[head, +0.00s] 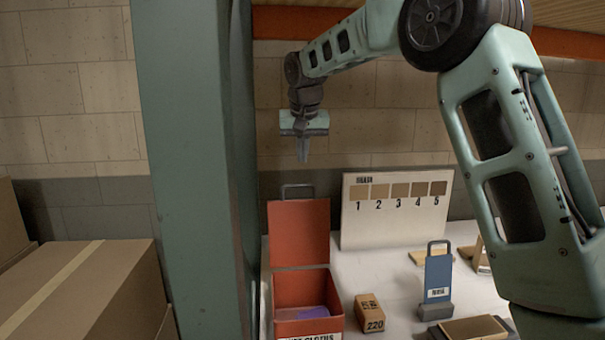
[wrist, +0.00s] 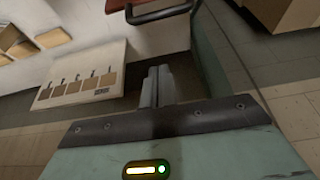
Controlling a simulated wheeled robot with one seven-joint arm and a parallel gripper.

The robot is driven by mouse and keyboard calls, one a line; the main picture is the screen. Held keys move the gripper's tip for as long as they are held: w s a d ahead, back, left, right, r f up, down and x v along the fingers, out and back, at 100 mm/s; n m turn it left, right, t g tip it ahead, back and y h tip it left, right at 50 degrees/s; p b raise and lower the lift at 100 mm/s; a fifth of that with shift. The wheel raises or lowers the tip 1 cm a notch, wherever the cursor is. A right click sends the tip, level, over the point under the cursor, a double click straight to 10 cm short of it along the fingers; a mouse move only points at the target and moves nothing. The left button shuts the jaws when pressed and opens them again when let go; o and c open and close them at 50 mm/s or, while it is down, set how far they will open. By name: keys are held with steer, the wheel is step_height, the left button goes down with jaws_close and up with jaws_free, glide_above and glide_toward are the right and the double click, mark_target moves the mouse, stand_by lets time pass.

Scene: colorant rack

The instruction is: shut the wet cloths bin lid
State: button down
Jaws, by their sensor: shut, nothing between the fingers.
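The wet cloths bin (head: 307,327) is a red box on the white shelf, with a label partly cut off at the bottom of the head view. Its red lid (head: 298,233) stands open and upright at the back, with a grey handle on its top edge. A purple cloth (head: 314,312) shows inside. My gripper (head: 304,158) is shut and empty, pointing down, above and apart from the raised lid. In the wrist view my gripper (wrist: 157,80) shows its two fingers together, and part of the red lid with its handle (wrist: 160,14) is at the top edge.
A teal post (head: 190,170) stands close left of the bin. A brown box marked 220 (head: 370,313) and a blue handled tool (head: 437,277) stand to its right. A numbered swatch board (head: 395,210) is behind. Cardboard boxes (head: 85,290) are at left.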

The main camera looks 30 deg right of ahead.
steer(key=f+p, duration=0.1)
steer(key=f, duration=0.1)
steer(key=s+f, duration=0.1)
steer(key=f+p, duration=0.1)
steer(key=f, duration=0.1)
steer(key=shift+s+a+f+p, duration=0.3)
steer(key=shift+s+a, duration=0.1)
